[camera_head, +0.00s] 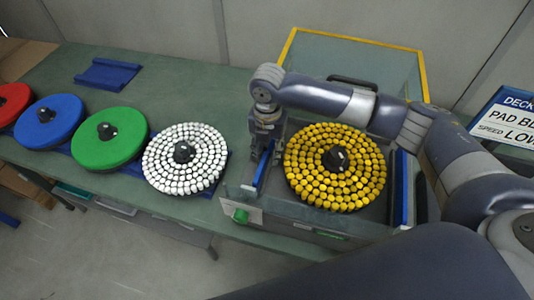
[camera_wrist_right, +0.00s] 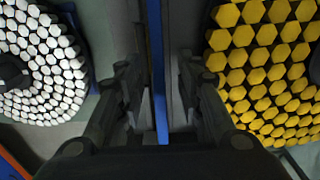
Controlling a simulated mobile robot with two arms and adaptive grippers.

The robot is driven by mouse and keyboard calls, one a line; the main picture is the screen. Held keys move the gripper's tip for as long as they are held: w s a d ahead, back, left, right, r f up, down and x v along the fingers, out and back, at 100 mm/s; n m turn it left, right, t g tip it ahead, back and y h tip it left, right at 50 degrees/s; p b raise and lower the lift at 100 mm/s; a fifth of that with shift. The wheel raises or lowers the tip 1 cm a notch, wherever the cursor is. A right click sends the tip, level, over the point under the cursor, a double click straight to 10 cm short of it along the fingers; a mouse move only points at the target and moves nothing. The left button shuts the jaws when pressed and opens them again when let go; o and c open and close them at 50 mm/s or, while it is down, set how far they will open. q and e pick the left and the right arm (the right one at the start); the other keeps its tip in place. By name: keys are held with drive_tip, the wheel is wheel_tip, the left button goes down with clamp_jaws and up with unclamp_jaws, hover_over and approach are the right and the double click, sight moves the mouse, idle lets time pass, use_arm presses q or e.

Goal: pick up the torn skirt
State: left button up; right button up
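No piece in view clearly shows a tear. The likeliest skirt is a narrow blue strip (camera_head: 264,163) standing along the left side of the machine with the yellow disc. In the right wrist view this blue strip (camera_wrist_right: 158,75) runs lengthwise between the fingers. A second blue strip (camera_head: 402,187) stands on the machine's right side. My right gripper (camera_head: 264,146) points down over the left strip, and it also shows in the right wrist view (camera_wrist_right: 158,80). Its fingers are apart, with a gap visible on both sides of the strip. My left gripper is not in view.
The yellow-studded disc (camera_head: 362,169) lies close right of the gripper, the white-studded disc (camera_head: 186,178) to its left. Green (camera_head: 95,152), blue (camera_head: 62,135) and red (camera_head: 8,103) discs line the bench (camera_head: 165,85). A clear yellow-edged guard (camera_head: 350,40) stands behind. A sign (camera_head: 510,112) stands at right.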

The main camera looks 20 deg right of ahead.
drive_tip(key=shift+w+f, duration=0.1)
drive_tip(key=shift+f, duration=0.05)
drive_tip(key=shift+c, duration=1.4)
clamp_jaws()
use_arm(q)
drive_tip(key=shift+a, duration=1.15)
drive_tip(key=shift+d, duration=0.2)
use_arm(e)
drive_tip(key=shift+r, duration=0.2)
